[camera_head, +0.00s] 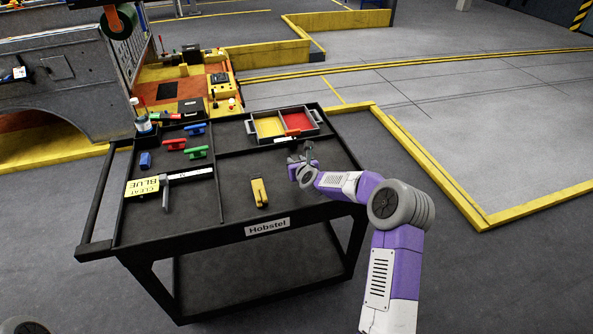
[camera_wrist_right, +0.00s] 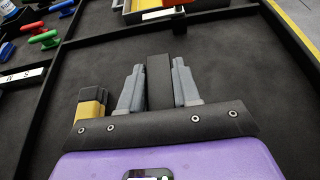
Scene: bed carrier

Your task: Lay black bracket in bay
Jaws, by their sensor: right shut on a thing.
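My right gripper (camera_head: 303,160) is over the right part of the black cart's top (camera_head: 225,222). In the right wrist view my right gripper (camera_wrist_right: 160,67) is shut on a black bar-like piece, the black bracket (camera_wrist_right: 160,84), which stands out between the two grey fingers. In the head view the bracket is too small and dark to make out. The dark floor of the wide bay (camera_wrist_right: 230,60) lies beneath the gripper; I cannot tell whether the bracket touches it. My left gripper is not in view.
A yellow-and-black piece (camera_head: 259,193) lies left of the gripper. A tray with yellow and red sections (camera_head: 317,118) stands behind. Red, green and blue pieces (camera_head: 196,152) and a "CLEAT BLUE" sign (camera_head: 147,187) are at the left. Raised dividers (camera_head: 217,190) split the top.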

